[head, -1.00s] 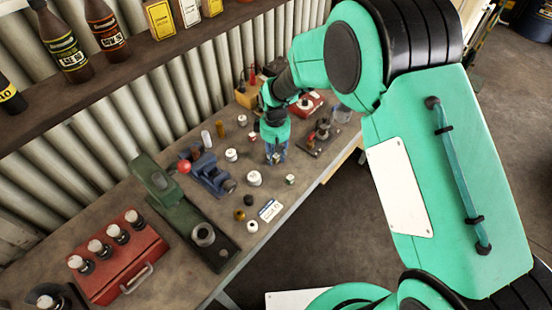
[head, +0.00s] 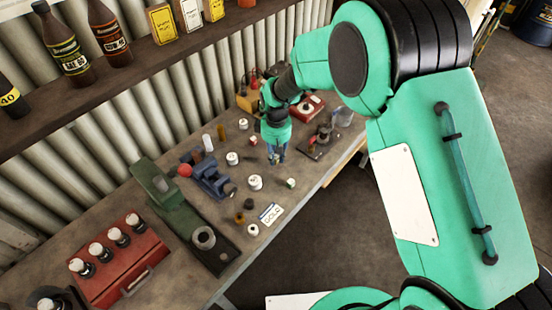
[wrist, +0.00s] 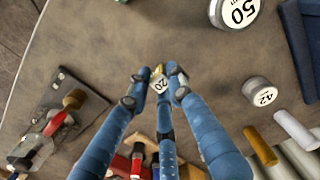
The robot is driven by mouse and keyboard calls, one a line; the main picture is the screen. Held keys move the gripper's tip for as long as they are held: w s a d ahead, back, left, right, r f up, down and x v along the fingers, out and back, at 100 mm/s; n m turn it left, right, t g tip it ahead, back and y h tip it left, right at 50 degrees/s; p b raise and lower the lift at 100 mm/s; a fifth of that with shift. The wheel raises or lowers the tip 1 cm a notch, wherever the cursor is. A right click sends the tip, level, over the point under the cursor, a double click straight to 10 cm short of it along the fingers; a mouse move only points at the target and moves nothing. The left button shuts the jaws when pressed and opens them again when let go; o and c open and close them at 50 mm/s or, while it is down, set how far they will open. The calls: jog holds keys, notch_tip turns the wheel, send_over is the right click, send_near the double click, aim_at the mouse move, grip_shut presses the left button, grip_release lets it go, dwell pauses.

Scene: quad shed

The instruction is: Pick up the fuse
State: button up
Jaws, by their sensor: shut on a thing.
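My gripper (head: 276,158) is low over the workbench, its blue fingers pointing down among small scattered parts. In the wrist view my gripper (wrist: 157,88) is shut on a small fuse (wrist: 160,84), a pale piece marked 20 with a yellowish edge. The fingers hide most of the fuse. In the head view the held fuse is too small and too covered to make out. Whether it touches the bench or hangs just above it, I cannot tell.
Larger white caps marked 50 (wrist: 236,12) and 42 (wrist: 260,93) stand near the gripper. A black-based device (wrist: 50,125) lies left in the wrist view. A red box (head: 135,268), a green tool (head: 185,215) and a blue vise (head: 210,178) occupy the bench (head: 300,215).

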jog(key=shift+s+d+r, duration=0.1)
jog(key=shift+s+r, duration=0.05)
jog(key=shift+r, duration=0.4)
jog(key=shift+s+r, duration=0.15)
jog(key=shift+r, duration=0.35)
jog(key=s+d, duration=0.1)
jog(key=s, duration=0.4)
jog(key=s+d+r+p, duration=0.1)
jog(key=s, duration=0.4)
jog(key=s+d, duration=0.1)
jog(key=s, duration=0.4)
jog(key=shift+d+r+p, duration=0.15)
jog(key=shift+d+p, duration=0.2)
jog(key=shift+p, duration=0.05)
jog(key=shift+w, duration=0.25)
